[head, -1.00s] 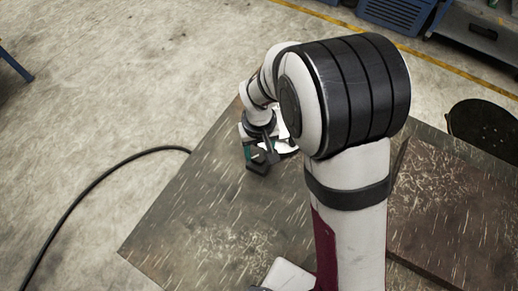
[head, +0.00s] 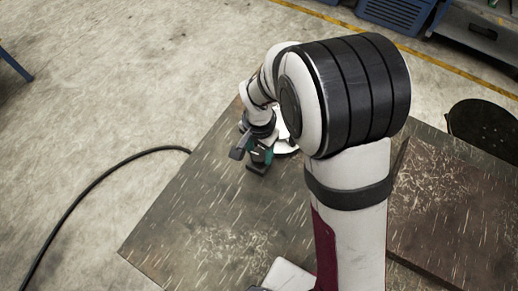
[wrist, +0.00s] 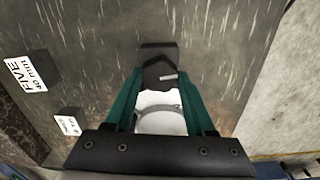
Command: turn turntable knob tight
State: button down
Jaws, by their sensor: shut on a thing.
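My gripper (wrist: 157,88) has two green fingers, shut on the dark turntable knob (wrist: 160,72) in the wrist view. A short pale mark shows on the knob. The white round turntable (wrist: 162,122) shows between the fingers behind the knob, partly covered by the gripper body. In the head view my gripper (head: 262,158) is low over the table's far part, beside the white turntable (head: 286,147). The knob cannot be made out clearly there.
The worn dark table (head: 190,225) is mostly bare in front of the gripper. In the wrist view, a block labelled FIVE 40 mm (wrist: 30,74) and a smaller labelled block (wrist: 68,122) stand at the left. A black cable (head: 95,188) lies on the floor.

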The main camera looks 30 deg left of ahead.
aim_at(259, 155)
jog(key=shift+m, duration=0.6)
jog(key=shift+c, duration=1.2)
grip_release()
jog(key=shift+r, duration=0.1)
notch_tip(259, 155, up, 16)
